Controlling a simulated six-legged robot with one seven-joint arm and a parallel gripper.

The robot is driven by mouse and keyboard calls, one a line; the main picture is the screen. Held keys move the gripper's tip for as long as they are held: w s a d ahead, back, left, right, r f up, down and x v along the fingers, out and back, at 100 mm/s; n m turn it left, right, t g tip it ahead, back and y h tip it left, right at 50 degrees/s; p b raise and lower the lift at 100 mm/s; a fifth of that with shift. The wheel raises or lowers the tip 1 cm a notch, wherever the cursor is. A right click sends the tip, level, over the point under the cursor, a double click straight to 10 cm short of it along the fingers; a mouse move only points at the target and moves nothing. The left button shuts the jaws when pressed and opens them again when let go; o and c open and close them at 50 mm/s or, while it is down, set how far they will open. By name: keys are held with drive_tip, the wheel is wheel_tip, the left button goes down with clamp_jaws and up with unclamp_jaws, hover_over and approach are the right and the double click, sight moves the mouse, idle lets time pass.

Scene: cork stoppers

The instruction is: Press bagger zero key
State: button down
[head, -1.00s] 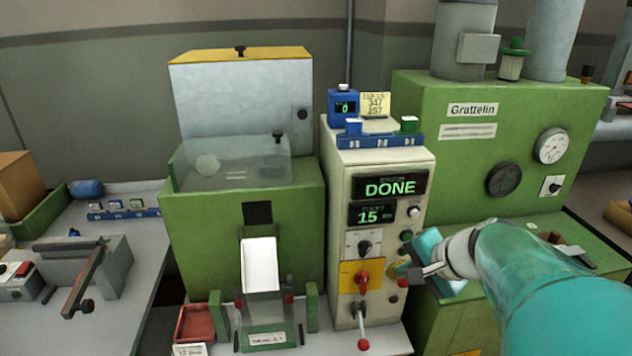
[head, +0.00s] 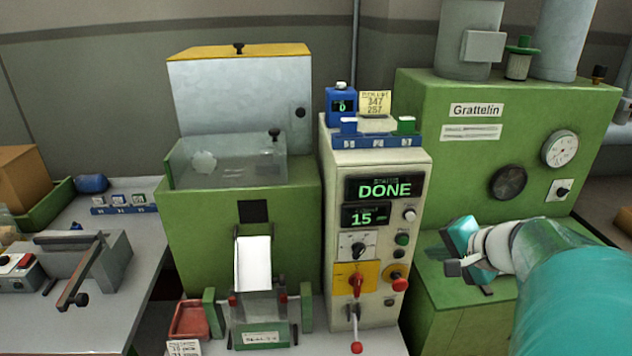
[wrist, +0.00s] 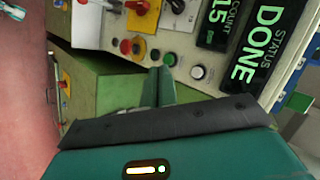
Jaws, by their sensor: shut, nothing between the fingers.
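The cream control panel (head: 340,230) of the bagger shows a green DONE display (head: 385,188) and a count display (head: 366,215) reading 15. Down its right side are a white button (head: 410,214), a green button (head: 402,239), a small black button and a red mushroom button (head: 399,284). No zero label is readable. My gripper (head: 453,268) is shut and empty, to the right of the panel and apart from it. In the wrist view the closed fingers (wrist: 158,85) show below the green button (wrist: 168,59) and left of the white button (wrist: 197,72).
A selector knob (head: 358,248), a red switch on a yellow plate (head: 356,282) and a red-tipped lever (head: 357,347) crowd the panel's left. The large green Grattelin machine (head: 440,130) stands right. A blue counter (head: 341,105) sits on top of the panel.

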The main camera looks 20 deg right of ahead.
drive_tip(key=w+d, duration=0.2)
drive_tip(key=w, duration=0.6)
drive_tip(key=shift+d, duration=0.15)
drive_tip(key=shift+w, duration=0.1)
idle(1.8)
drive_tip(key=shift+w+d, duration=0.1)
drive_tip(key=shift+w, duration=0.15)
drive_tip(key=shift+w+d, duration=0.15)
drive_tip(key=shift+w, duration=0.25)
idle(0.7)
drive_tip(key=shift+s+a, duration=0.25)
drive_tip(key=shift+s, duration=0.55)
drive_tip(key=shift+s+a, duration=0.25)
drive_tip(key=shift+s, duration=0.55)
drive_tip(key=shift+s+a, duration=0.2)
drive_tip(key=shift+s, duration=0.6)
drive_tip(key=shift+s+a, duration=0.25)
drive_tip(key=shift+s, duration=0.55)
